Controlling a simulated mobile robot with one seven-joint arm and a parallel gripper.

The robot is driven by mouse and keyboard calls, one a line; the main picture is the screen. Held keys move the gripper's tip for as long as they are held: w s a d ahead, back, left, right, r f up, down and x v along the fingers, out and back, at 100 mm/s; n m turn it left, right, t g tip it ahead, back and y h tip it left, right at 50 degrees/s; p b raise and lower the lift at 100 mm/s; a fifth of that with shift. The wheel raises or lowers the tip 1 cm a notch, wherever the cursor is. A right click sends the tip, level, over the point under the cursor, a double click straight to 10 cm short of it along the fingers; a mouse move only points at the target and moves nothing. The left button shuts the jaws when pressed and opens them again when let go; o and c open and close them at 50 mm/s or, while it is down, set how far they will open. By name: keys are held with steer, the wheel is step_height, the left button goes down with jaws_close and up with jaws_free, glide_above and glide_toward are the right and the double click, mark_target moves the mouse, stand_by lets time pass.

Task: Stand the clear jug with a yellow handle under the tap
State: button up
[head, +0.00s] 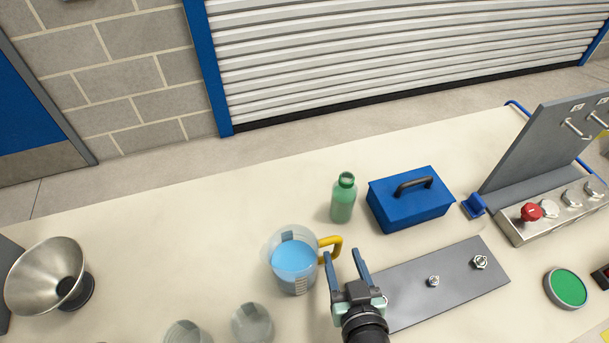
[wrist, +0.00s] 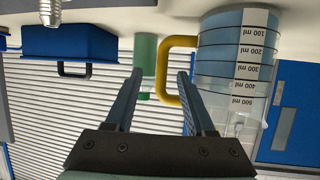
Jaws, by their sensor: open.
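The clear jug (head: 292,262) with a yellow handle (head: 333,243) stands on the bench in the head view and holds blue liquid. In the wrist view, which is upside down, the jug (wrist: 235,60) with its millilitre scale is at the right. My gripper (head: 342,254) is open just beside the handle, on the near side. In the wrist view the yellow handle (wrist: 163,72) appears between the two fingers, near the right one. I cannot tell whether a finger touches it. I see no tap in either view.
A green bottle (head: 343,198) and a blue toolbox (head: 410,200) stand behind the gripper. A grey plate with bolts (head: 440,288) lies to the right. Clear beakers (head: 252,323) are in front, a metal funnel (head: 45,275) far left. A valve panel (head: 555,215) stands right. The back left bench is clear.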

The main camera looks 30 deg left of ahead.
steer(key=shift+r+p+x, duration=0.1)
steer(key=shift+p+x, duration=0.35)
steer(key=shift+x, duration=1.3)
steer(key=shift+r+p+x, duration=0.15)
steer(key=shift+p+x, duration=0.3)
steer(key=shift+x, duration=1.3)
steer(key=shift+a, duration=0.15)
jaws_close()
steer(key=shift+r, duration=0.1)
